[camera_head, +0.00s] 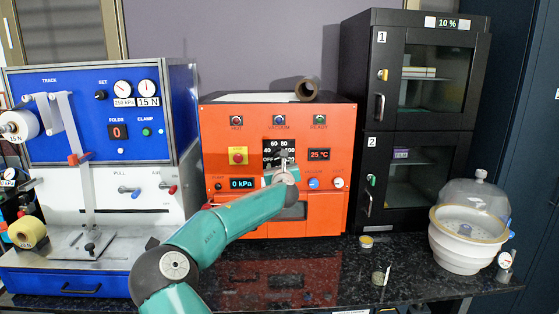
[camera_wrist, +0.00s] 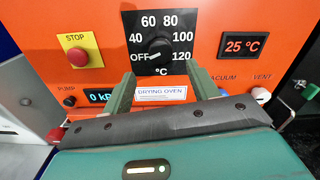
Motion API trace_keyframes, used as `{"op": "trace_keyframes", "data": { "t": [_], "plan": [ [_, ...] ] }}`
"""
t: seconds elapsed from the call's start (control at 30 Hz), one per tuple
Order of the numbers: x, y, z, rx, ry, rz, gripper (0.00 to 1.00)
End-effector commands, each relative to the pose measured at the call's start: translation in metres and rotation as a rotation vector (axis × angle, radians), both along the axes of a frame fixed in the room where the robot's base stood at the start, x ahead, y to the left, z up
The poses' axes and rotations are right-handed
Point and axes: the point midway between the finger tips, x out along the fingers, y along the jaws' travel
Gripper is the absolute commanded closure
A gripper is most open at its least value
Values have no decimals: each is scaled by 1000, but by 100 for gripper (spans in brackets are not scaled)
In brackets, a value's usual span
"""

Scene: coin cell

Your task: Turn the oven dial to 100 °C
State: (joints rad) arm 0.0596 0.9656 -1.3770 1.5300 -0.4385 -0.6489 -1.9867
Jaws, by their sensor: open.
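The orange drying oven (camera_head: 220,125) stands at the back middle of the bench. Its black dial (camera_wrist: 160,51) sits on a black scale plate marked OFF, 40, 60, 80, 100 and 120 °C. In the wrist view the dial's white mark appears to point left toward OFF. The oven's display (camera_wrist: 244,45) reads 25 °C. My gripper (camera_wrist: 161,82) is open and empty, its two green fingers apart just below the dial, one on each side. In the head view my gripper (camera_head: 281,168) is in front of the panel and partly hides the dial.
PUMP, VACUUM and VENT controls lie lower on the panel. A blue machine (camera_head: 120,105) stands left, a black cabinet (camera_head: 425,120) right, and a white domed vessel (camera_head: 465,248) at the bench's right.

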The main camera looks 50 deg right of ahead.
Motion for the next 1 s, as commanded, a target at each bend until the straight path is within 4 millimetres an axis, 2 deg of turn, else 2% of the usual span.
{"op": "trace_keyframes", "data": {
  "t": [0.1, 0.4, 0.57, 0.87, 1.0],
  "plan": [
    [13, -17, 0, 0, 0, -1, 41],
    [41, -48, 0, 1, -1, 0, 41],
    [48, -56, 0, 2, -2, -1, 41],
    [50, -57, 0, 3, -3, -1, 41],
    [49, -57, 0, 2, -2, -1, 66]
  ]
}}
